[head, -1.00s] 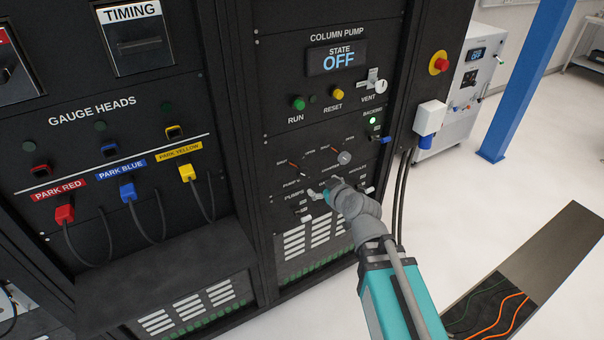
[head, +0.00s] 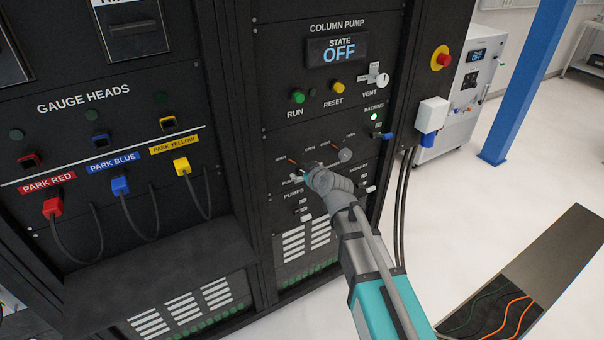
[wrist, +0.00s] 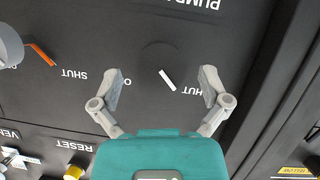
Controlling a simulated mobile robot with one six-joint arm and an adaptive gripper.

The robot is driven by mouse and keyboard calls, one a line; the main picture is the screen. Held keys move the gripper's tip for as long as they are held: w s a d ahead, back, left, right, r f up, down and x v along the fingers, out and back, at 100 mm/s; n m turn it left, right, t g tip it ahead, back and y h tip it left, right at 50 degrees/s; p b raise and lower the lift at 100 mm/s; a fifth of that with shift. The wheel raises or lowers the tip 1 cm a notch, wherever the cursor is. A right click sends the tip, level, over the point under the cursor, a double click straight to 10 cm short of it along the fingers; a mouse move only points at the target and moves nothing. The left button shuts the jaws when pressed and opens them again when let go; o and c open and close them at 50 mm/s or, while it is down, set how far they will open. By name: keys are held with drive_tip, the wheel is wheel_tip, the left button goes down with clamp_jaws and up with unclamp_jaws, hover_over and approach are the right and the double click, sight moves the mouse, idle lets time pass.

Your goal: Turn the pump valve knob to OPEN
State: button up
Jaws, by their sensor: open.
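The pump valve knob (wrist: 157,57) is a dark round knob in the wrist view, with a pale pointer bar slanting toward the right-hand SHUT label. That view shows the panel upside down. The OPEN label, on the left, is partly covered by a finger. My gripper (wrist: 163,86) is open, with one finger on each side of the pointer and apart from it. In the head view my gripper (head: 308,172) is at the column pump panel. It hides most of the knob; a red pointer (head: 292,160) shows beside it.
A grey knob (head: 345,155) with an orange-red pointer (wrist: 42,54) is beside the valve knob. Small switches sit below on the panel. RUN (head: 298,97) and RESET (head: 338,88) buttons are above. The display (head: 338,49) reads OFF. A grey ledge (head: 160,285) juts out at left.

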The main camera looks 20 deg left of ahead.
drive_tip(key=shift+w+a+f, duration=0.25)
drive_tip(key=shift+w+a, duration=0.15)
drive_tip(key=shift+w, duration=0.05)
drive_tip(key=c, duration=1)
drive_tip(key=shift+a, duration=0.1)
drive_tip(key=shift+c, duration=0.7)
